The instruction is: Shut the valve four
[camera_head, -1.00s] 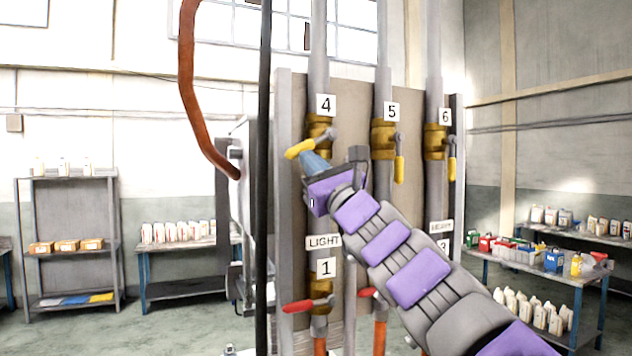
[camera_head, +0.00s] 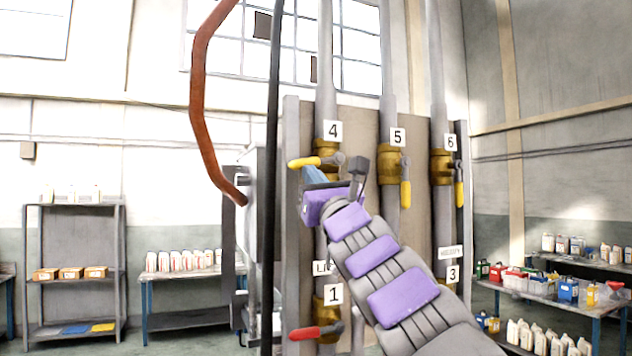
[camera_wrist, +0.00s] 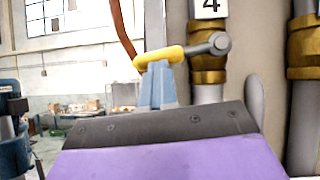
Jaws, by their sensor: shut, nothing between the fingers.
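Valve four is a brass valve (camera_head: 327,152) on the grey pipe under the "4" label. Its yellow handle (camera_head: 303,162) points left, almost horizontal, across the pipe. In the wrist view the handle (camera_wrist: 160,56) runs left from a grey pivot (camera_wrist: 215,44), with the brass body (camera_wrist: 208,68) behind. My gripper (camera_head: 312,170) is just below the handle. Its blue fingers (camera_wrist: 157,72) are together, pointing up, their tips at the handle's underside. They appear to touch it, with nothing between them.
Valves five (camera_head: 391,161) and six (camera_head: 442,167) to the right have yellow handles hanging down along their pipes. Valve one below has a red handle (camera_head: 316,332) pointing left. A dark vertical hose (camera_head: 272,200) and an orange hose (camera_head: 200,110) are left of the panel.

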